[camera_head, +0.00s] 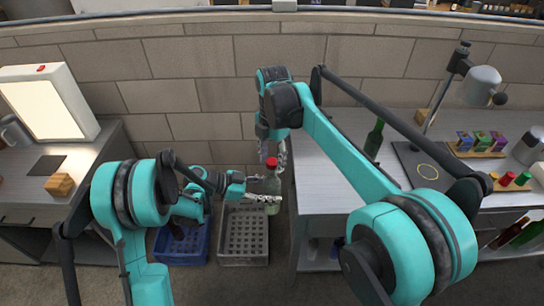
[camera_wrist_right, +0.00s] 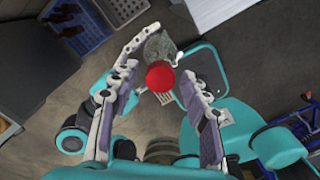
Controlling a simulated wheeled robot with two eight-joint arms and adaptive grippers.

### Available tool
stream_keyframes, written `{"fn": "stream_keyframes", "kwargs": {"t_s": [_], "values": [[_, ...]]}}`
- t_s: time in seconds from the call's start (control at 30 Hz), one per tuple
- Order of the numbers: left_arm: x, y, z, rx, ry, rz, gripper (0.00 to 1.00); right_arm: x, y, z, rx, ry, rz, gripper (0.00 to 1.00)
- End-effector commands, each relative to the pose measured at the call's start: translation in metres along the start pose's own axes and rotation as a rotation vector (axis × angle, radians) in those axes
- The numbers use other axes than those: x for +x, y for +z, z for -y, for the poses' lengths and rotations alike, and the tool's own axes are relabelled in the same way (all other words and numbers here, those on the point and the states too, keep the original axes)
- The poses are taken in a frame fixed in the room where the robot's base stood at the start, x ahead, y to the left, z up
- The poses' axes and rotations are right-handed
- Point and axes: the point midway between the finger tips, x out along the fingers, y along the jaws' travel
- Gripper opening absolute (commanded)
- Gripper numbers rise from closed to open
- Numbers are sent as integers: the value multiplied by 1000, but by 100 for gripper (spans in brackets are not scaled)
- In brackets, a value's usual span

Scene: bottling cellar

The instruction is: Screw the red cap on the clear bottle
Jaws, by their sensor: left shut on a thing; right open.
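The clear bottle (camera_head: 272,186) is upright in the head view, held up in front of the right bench's left edge. My left gripper (camera_head: 262,197) is shut on its body from the left. The red cap (camera_head: 271,163) sits at the top of the bottle; I cannot tell how tightly it is seated. My right gripper (camera_head: 275,150) points down just above and around the cap, open. In the right wrist view the red cap (camera_wrist_right: 160,77) shows between the spread fingers (camera_wrist_right: 158,85), not gripped. The cap hides part of the bottle there.
A blue crate (camera_head: 182,246) and a grey crate (camera_head: 243,236) stand on the floor below. On the right bench (camera_head: 325,190) are a green bottle (camera_head: 374,138), a dark stand (camera_head: 420,165) and several coloured caps. A light panel (camera_head: 42,100) stands on the left bench.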

Motion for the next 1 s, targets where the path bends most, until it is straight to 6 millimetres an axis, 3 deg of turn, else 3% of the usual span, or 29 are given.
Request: {"fn": "stream_keyframes", "kwargs": {"t_s": [0.03, 0.17, 0.2, 0.47, 0.57, 1.0], "values": [[0, -1, 0, 0, 0, -2, 0, 0, 0, 0, 0, 0, 0, 38], [0, -1, 0, 0, 0, -2, 0, 0, 0, 0, 0, 0, 0, 4], [0, -1, 0, 0, 0, -2, 0, 0, 0, 0, 0, 0, 0, 0], [0, -1, 0, 0, 1, -2, 0, 0, 0, 0, 70, 1, 0, 0], [0, -1, 0, 0, 1, -2, 0, 0, 0, 0, 244, 1, 0, 0], [0, -1, -1, 1, 2, -2, 0, 0, 0, -1, 1340, 2, -1, 0]]}}
